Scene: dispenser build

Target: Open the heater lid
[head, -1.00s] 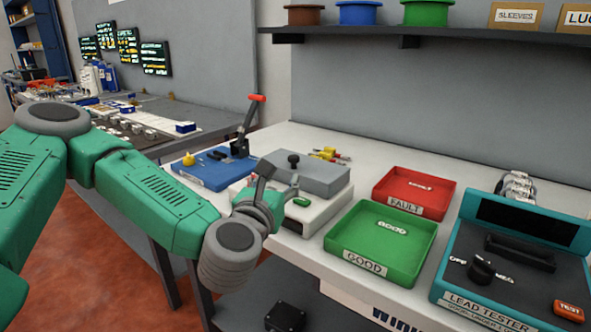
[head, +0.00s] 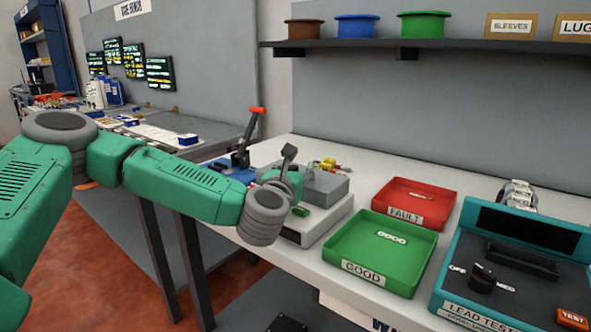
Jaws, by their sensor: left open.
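The heater is a white base (head: 318,227) with a grey lid (head: 326,190), standing on the white bench left of the green tray. The lid looks level and down on the base. My left gripper (head: 284,168) is at the heater's left side, partly in front of the lid. It is open, with one dark finger pointing up. The gripper hides the left part of the lid and its black knob. I cannot tell whether the fingers touch the lid. My right gripper is not in view.
A green GOOD tray (head: 345,267) and a red FAULT tray (head: 445,212) stand right of the heater. A teal lead tester (head: 445,290) is at far right. A blue-based press with a red-tipped lever (head: 257,110) stands behind my gripper. Yellow-handled pieces (head: 328,164) lie behind the lid.

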